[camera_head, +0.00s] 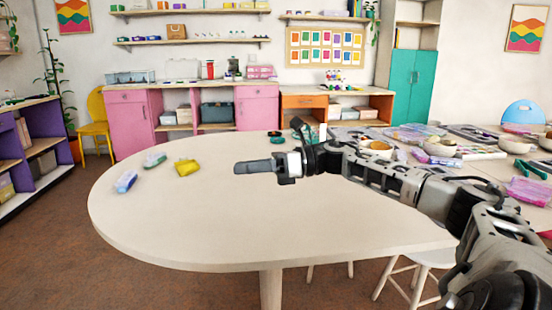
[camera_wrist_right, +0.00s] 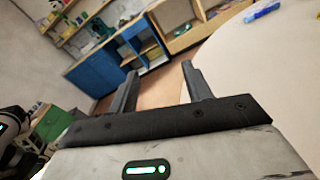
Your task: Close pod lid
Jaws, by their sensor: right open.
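Three small pod-like items lie on the left part of the pale rounded table: a blue one (camera_head: 126,181), a pale green one (camera_head: 154,159) and a yellow one (camera_head: 187,167). They are too small to tell which is the pod or how any lid stands. My right gripper (camera_head: 243,167) is over the table, to the right of the yellow item and apart from it, pointing left. In the right wrist view its two fingers (camera_wrist_right: 160,72) are spread with nothing between them. A blue item (camera_wrist_right: 263,10) lies on the table there. My left gripper is not in view.
The pale table (camera_head: 260,225) is bare in its middle and front. Bowls (camera_head: 377,148), cases and a pink box (camera_head: 528,190) crowd the surface at the right. White stools (camera_head: 420,262) stand below. Pink cabinets (camera_head: 128,118) line the back wall.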

